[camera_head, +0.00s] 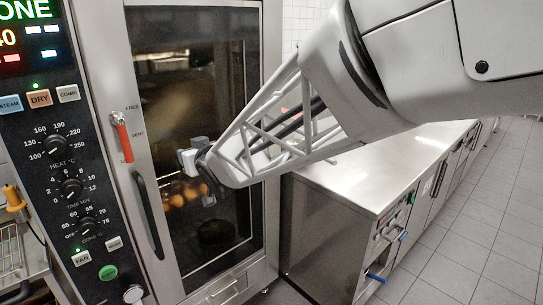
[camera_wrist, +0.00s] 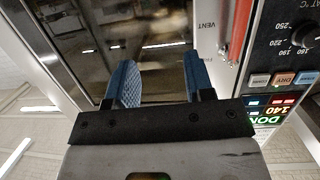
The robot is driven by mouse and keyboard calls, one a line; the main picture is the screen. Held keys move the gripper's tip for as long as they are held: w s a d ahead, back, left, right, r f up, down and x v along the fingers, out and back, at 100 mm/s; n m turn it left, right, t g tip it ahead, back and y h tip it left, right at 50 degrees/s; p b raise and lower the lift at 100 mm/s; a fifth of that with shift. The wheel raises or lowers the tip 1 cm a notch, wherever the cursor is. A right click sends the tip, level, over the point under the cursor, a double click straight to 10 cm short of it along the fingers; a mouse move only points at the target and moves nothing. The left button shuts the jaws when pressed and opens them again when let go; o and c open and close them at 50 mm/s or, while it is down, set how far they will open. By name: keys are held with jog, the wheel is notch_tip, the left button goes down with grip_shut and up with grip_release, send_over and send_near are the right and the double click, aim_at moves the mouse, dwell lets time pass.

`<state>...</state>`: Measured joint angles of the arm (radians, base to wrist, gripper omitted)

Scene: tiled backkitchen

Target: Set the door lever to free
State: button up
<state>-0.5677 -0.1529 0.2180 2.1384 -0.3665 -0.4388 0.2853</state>
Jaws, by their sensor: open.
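The door lever (camera_head: 124,140) has a red handle and hangs from a metal pivot on the oven door's left frame. Its handle points down, slightly right, with its end near the lower label. FREE is printed above it and VENT beside it. In the wrist view, part of the red lever (camera_wrist: 235,24) shows at the upper right, next to VENT. My gripper (camera_head: 198,172) is in front of the door glass, to the right of the lever and apart from it. Its blue-padded fingers (camera_wrist: 158,78) are spread with nothing between them.
The tall oven door (camera_head: 195,105) is shut, with a dark vertical handle (camera_head: 148,215) below the lever. A control panel (camera_head: 65,180) with knobs and lit buttons stands left of it. A steel counter (camera_head: 385,165) stands to the right, beside a tiled floor (camera_head: 490,220).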

jog(key=d+m+h, duration=0.1)
jog(key=d+h, duration=0.1)
jog(key=d, duration=0.4)
jog(key=s+d+f+m+h, duration=0.1)
jog(key=d+h, duration=0.1)
jog(key=d, duration=0.5)
jog(key=shift+s+d+m+h, duration=0.25)
jog(key=shift+d+m+h, duration=0.05)
jog(key=shift+f, duration=0.15)
jog(key=s+d+f+m+g+h, duration=0.1)
jog(key=s+d+m+g+h, duration=0.1)
jog(key=s+d, duration=0.5)
jog(key=s+d+f+m+g+h, duration=0.1)
jog(key=s+d+f+h, duration=0.1)
jog(key=d, duration=0.8)
jog(key=s+d+f+m+g+h, duration=0.1)
jog(key=s+d+f+g, duration=0.1)
jog(key=s+d, duration=0.3)
jog(key=s+d+f+m+g, duration=0.2)
jog(key=s+d+g, duration=0.2)
jog(key=s, duration=1)
jog(key=shift+s+d+h, duration=0.2)
jog(key=shift+d+h, duration=0.2)
jog(key=shift+d, duration=0.55)
jog(key=shift+w, duration=0.1)
